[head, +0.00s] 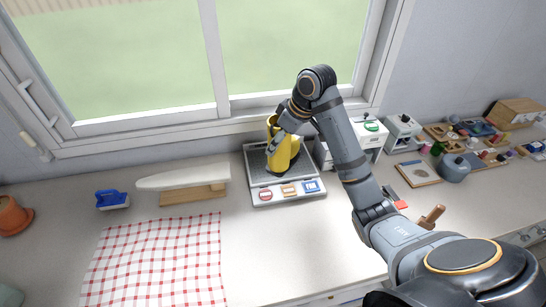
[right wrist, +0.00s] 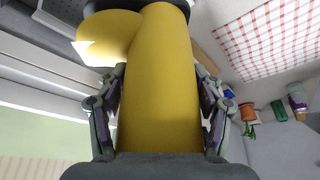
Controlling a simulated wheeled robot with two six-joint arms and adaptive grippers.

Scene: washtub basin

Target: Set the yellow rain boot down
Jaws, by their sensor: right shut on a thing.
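The yellow rain boot (head: 283,153) stands roughly upright at the back of the counter, over the dark mesh surface of a grey tray (head: 253,165). My right gripper (head: 283,140) is shut on the boot's shaft. In the right wrist view the boot (right wrist: 155,85) fills the middle, with the two fingers of my right gripper (right wrist: 160,110) on either side of it. Whether the sole touches the tray is hard to tell. My left gripper is not in view.
Left of the tray lie a small ironing board (head: 185,177), a blue brush (head: 112,200) and a red checked cloth (head: 155,262). White machines (head: 402,133) and a kettle-like grey pot (head: 453,168) stand to the right. The window (head: 140,60) is close behind.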

